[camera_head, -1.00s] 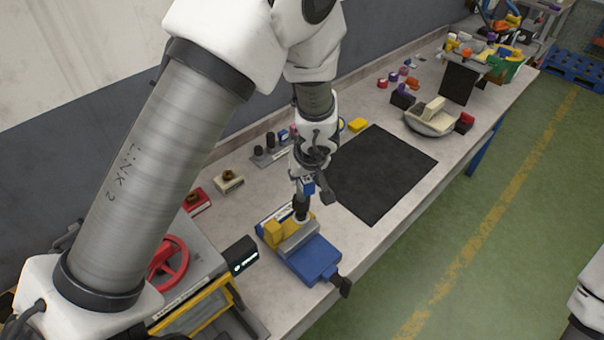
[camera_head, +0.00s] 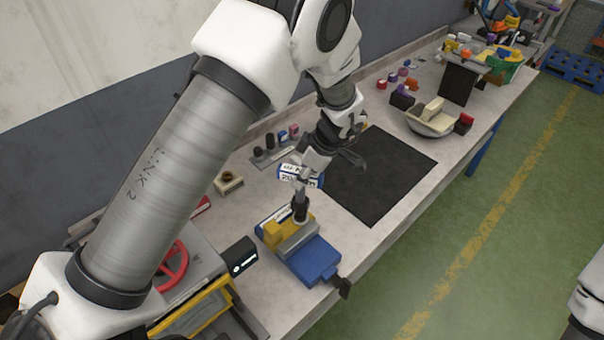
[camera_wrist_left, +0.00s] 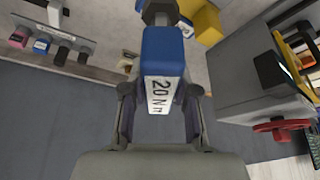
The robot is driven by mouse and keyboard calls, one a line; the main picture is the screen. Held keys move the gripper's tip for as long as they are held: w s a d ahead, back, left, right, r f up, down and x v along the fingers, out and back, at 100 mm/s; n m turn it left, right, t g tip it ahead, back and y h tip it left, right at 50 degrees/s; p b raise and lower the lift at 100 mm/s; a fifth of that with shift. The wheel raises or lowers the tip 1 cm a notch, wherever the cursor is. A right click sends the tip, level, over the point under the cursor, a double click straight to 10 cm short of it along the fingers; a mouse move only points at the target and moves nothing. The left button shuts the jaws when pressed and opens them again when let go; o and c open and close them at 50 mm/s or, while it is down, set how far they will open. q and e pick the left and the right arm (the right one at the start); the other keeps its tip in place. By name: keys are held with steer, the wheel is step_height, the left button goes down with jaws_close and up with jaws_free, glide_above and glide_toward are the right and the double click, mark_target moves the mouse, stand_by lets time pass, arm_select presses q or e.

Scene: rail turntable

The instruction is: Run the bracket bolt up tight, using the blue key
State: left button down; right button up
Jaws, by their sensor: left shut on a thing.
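The blue key (camera_head: 300,177) has a blue handle with a white label, which reads 20 Nm in the left wrist view (camera_wrist_left: 163,85). My left gripper (camera_head: 304,172) is shut on its handle, one finger on each side in the wrist view. The key's dark shaft (camera_head: 300,203) points down at the yellow bracket (camera_head: 272,232) in the blue vise (camera_head: 318,258). The shaft's lower end meets a round light-grey part beside the bracket. The bolt itself is hidden, so I cannot tell how it is seated. My right gripper is not in view.
A rack (camera_head: 265,158) with other keys stands behind the vise. A black mat (camera_head: 385,175) lies to the right, mostly clear. A machine with a red handwheel (camera_head: 170,265) stands at the left. A beige block (camera_head: 228,181) lies near the wall.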

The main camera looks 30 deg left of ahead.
arm_select(q)
steer(key=shift+d+f, duration=0.1)
steer(key=shift+f, duration=1.85)
stand_by(0.8)
steer(key=shift+s+m+t, duration=0.15)
steer(key=shift+m+t, duration=0.25)
steer(key=shift+m, duration=0.7)
steer(key=m+t, duration=0.1)
steer(key=m, duration=0.2)
steer(key=shift+s, duration=0.1)
